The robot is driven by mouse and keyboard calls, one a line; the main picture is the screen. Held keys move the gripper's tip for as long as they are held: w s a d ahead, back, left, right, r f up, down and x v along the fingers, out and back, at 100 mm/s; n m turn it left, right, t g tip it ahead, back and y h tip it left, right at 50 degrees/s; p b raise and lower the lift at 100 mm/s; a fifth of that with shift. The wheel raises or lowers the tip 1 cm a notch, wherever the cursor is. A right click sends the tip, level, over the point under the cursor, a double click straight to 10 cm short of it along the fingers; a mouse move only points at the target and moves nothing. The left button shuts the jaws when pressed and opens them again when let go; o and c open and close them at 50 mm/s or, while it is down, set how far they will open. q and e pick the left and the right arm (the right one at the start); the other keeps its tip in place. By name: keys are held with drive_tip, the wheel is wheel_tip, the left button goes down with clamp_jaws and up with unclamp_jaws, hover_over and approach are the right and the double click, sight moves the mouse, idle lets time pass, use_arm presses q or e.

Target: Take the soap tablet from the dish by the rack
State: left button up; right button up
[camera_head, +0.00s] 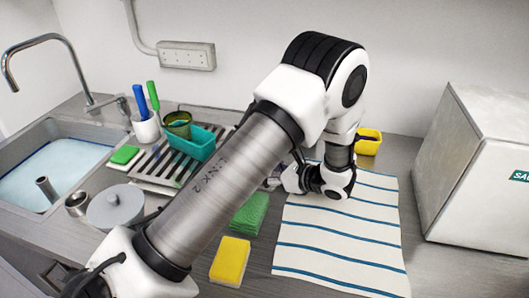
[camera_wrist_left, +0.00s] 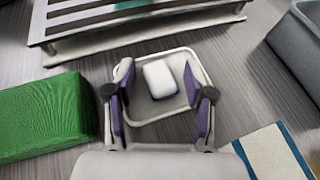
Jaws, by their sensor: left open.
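The soap tablet (camera_wrist_left: 160,78) is a small white block with rounded edges, lying in a shallow, pale square dish (camera_wrist_left: 150,110) in the left wrist view. The dish stands close to the metal rack (camera_wrist_left: 140,38), which also shows in the head view (camera_head: 152,170). My left gripper (camera_wrist_left: 157,84) is open and empty, with its purple-padded fingers on either side of the tablet and over the dish. I cannot tell whether they touch it. In the head view my arm hides the soap and dish. My right gripper is not in view.
A green sponge (camera_wrist_left: 40,115) lies left of the dish. A striped towel (camera_wrist_left: 272,155) and a grey container (camera_wrist_left: 300,45) are on the right. In the head view, a yellow sponge (camera_head: 230,261), a teal bin (camera_head: 193,145) and a white box (camera_head: 480,165) stand around my arm.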

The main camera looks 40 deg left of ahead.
use_arm(q)
drive_tip(key=shift+d, duration=0.1)
drive_tip(key=c, duration=1)
drive_tip(key=shift+o, duration=0.2)
drive_tip(key=shift+r, duration=0.1)
